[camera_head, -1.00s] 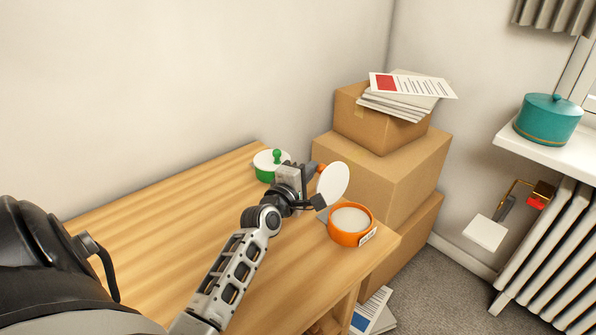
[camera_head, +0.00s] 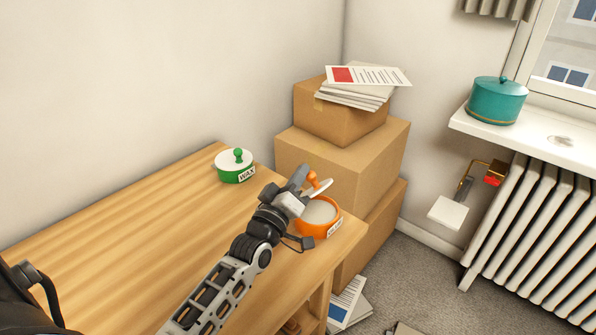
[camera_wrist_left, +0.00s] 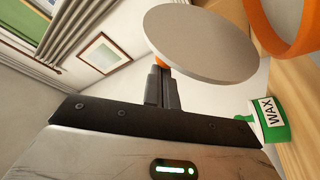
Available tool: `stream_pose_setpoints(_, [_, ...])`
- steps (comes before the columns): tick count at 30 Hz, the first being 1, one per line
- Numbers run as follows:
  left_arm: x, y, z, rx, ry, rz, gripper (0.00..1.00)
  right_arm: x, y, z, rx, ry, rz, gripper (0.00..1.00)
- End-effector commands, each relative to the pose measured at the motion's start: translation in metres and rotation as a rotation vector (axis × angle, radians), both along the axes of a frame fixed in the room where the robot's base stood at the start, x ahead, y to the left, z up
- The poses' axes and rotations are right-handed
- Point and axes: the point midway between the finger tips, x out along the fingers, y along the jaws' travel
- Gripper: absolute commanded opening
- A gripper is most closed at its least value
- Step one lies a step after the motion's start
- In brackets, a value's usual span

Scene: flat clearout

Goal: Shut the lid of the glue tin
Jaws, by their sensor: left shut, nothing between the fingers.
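The orange glue tin (camera_head: 304,229) stands upright near the right end of the wooden table, with its pale inside showing. Its round white lid (camera_head: 320,189) with an orange knob (camera_head: 313,178) stands tilted above the tin's far side, partly open. My left gripper (camera_head: 299,178) is shut and empty, close beside the knob on the lid's outer side; I cannot tell whether it touches. The wrist view shows the lid's pale disc (camera_wrist_left: 205,42) beyond the shut fingers (camera_wrist_left: 162,88), with the tin's orange rim (camera_wrist_left: 285,42) at upper right. My right gripper is out of view.
A green wax tin (camera_head: 236,174) with its lid on stands at the table's (camera_head: 150,235) back edge. Stacked cardboard boxes (camera_head: 340,165) with papers (camera_head: 360,82) on top stand just behind the glue tin. The table's left part is clear.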

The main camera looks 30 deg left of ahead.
Motion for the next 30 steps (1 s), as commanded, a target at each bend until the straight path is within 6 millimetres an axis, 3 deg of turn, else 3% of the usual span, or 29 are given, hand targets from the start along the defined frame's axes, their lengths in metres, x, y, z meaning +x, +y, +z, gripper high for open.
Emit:
stream_pose_setpoints(2, [-0.002, -0.006, -0.004, 0.067, -0.009, 0.000, 0.00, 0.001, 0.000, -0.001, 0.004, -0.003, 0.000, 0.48])
stream_pose_setpoints(21, [-0.001, -0.006, -0.001, 0.060, -0.009, -0.001, 0.00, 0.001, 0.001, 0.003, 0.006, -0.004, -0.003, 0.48])
stream_pose_setpoints(26, [0.000, -0.007, 0.015, 0.059, -0.009, -0.002, 0.00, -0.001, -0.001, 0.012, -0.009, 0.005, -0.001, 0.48])
stream_pose_setpoints(30, [0.001, -0.009, 0.042, 0.060, -0.010, -0.006, 0.00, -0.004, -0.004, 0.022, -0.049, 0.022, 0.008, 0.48])
